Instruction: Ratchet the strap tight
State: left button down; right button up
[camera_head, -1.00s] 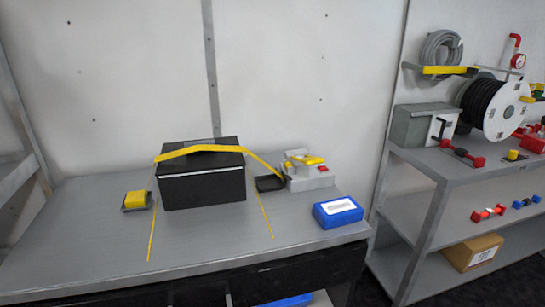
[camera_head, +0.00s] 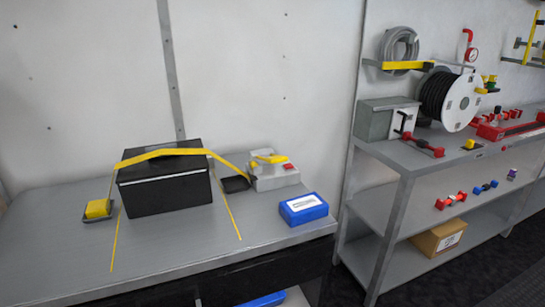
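A yellow strap (camera_head: 168,153) runs over the top of a black box (camera_head: 167,194) on the grey workbench. It slopes down on the right to a grey ratchet unit (camera_head: 273,175) with a yellow handle (camera_head: 269,159) and a red part, and a dark plate (camera_head: 235,184) lies beside it. Thin yellow lines (camera_head: 229,212) mark the bench on both sides of the box. A yellow block on a dark base (camera_head: 97,209) sits left of the box. Neither of my grippers shows in the head view.
A blue case with a white label (camera_head: 303,209) lies on the bench's right part. The bench front (camera_head: 170,262) is clear. To the right, a grey shelf unit (camera_head: 395,192) carries a hose reel (camera_head: 449,99), a grey box (camera_head: 388,119) and a carton (camera_head: 438,237).

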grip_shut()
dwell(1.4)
